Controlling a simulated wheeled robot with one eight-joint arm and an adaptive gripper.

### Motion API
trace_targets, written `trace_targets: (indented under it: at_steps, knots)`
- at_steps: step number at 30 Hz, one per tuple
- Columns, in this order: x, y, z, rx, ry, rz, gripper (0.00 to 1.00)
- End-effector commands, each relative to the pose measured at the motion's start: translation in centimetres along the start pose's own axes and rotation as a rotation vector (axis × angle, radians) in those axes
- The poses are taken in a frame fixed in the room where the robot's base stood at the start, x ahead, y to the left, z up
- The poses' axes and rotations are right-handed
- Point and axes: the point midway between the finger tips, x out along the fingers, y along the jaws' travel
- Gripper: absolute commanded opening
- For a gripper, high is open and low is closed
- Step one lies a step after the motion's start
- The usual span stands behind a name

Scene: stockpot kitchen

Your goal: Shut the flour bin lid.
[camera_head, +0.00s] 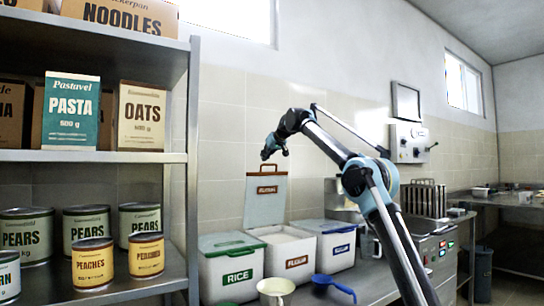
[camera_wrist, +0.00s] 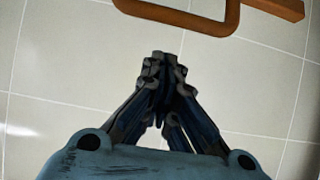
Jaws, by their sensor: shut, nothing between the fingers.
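The flour bin (camera_head: 297,263) is a white bin with a brown-lettered FLOUR label, standing between two other bins. Its lid (camera_head: 264,207) stands open, raised nearly upright at the back of the bin, with a brown handle (camera_head: 267,190) near its top edge. My gripper (camera_head: 268,155) is in the air just above the top of the lid, pointing down and apart from it. In the wrist view my gripper (camera_wrist: 162,62) is shut and empty, and a brown bar-like part (camera_wrist: 180,28), likely the lid's handle or edge, lies ahead of the fingertips.
A rice bin (camera_head: 230,270) with a green lid stands left of the flour bin, and a blue-lidded bin (camera_head: 328,243) stands right. A metal shelf (camera_head: 130,157) with cans and boxes fills the left.

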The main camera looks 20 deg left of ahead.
Motion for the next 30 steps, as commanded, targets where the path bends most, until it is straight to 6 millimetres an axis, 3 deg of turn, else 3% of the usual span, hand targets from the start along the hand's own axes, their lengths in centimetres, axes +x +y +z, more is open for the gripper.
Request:
trace_targets:
  at_steps: [3, 21, 30]
  knots:
    - [1.1, 0.0, 0.0, 0.0, 0.0, 0.0, 0.0]
    - [-1.4, 0.1, 2.8, 0.001, 0.0, 0.001, 0.0]
    - [-1.7, 0.3, 3.2, 0.001, 0.0, 0.002, 0.0]
